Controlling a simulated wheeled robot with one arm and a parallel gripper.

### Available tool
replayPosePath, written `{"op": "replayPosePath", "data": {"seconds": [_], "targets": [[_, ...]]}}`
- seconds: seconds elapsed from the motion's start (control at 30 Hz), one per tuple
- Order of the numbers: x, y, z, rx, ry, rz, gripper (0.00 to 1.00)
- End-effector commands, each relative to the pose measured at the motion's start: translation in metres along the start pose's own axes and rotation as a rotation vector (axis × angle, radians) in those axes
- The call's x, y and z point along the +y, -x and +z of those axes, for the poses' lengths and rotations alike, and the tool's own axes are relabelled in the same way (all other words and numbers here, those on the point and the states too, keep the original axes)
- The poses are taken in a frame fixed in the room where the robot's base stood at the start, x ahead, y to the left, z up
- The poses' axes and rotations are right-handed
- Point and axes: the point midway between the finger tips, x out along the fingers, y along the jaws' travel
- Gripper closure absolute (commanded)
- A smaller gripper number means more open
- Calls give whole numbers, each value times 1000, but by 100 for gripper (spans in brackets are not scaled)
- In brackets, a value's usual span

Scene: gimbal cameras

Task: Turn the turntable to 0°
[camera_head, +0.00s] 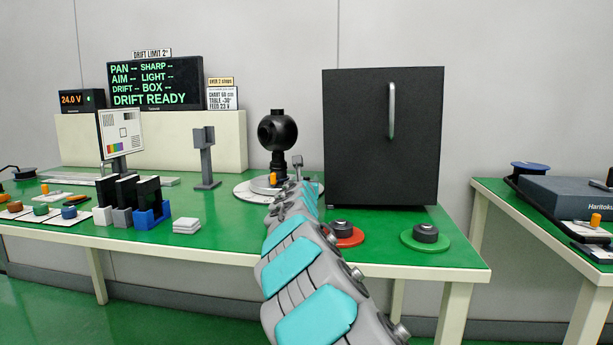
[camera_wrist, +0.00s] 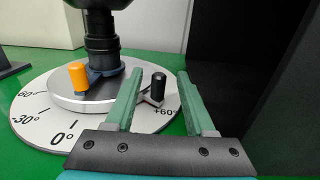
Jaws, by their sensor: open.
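The turntable is a white dial disc (camera_wrist: 45,135) with a raised grey platform (camera_wrist: 85,100); it also shows in the head view (camera_head: 247,194). Its near edge reads 60, -30°, 0° and, to the right, +60. An orange peg (camera_wrist: 78,78) stands on the platform's left side, toward the -30° and 60 marks; the exact angle is unclear. A black gimbal camera (camera_head: 278,130) stands on top. A black peg (camera_wrist: 158,86) on a small grey base stands at the disc's right side. My gripper (camera_wrist: 160,78) is open, its green fingers either side of the black peg, with visible gaps.
A tall black cabinet (camera_head: 380,137) stands close to the right of the turntable. A grey post (camera_head: 204,160) stands to its left. Red (camera_head: 345,236) and green (camera_head: 425,238) round bases with black knobs lie in front of the cabinet.

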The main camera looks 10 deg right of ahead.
Motion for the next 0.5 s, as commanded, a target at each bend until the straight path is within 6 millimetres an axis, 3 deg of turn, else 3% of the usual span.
{"op": "replayPosePath", "data": {"seconds": [0.2,0.5], "targets": [[2,-16,2,0,-3,5,45],[1,-25,0,1,-1,3,45]]}}
